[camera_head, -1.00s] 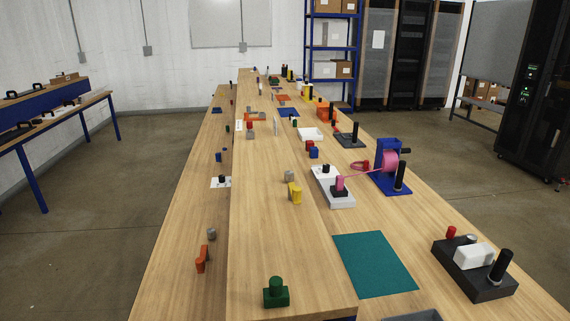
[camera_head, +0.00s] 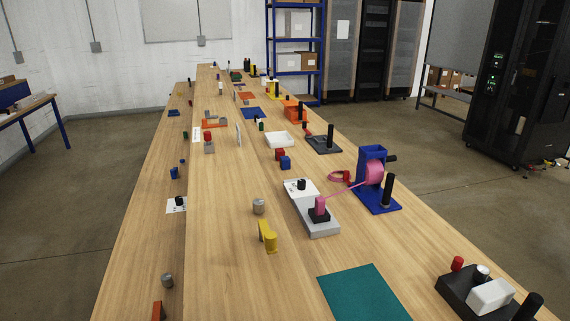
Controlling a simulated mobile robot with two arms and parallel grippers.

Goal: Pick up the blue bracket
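Several blue things show, and I cannot tell for certain which is the blue bracket. A small upright blue piece (camera_head: 174,173) stands on the left part of the long wooden bench, with a smaller blue bit just behind it. A small blue block (camera_head: 285,162) sits beside a red one near the bench middle. A larger blue stand (camera_head: 371,165) with a pink spool stands at the right on a blue base. Neither of my grippers is in view.
The bench (camera_head: 225,260) holds a yellow bracket (camera_head: 267,236), a grey cylinder (camera_head: 258,206), a white-and-grey fixture (camera_head: 318,222), a teal mat (camera_head: 364,295) and a black block with a white part (camera_head: 490,296). A server rack (camera_head: 508,80) stands right. Floor left of the bench is clear.

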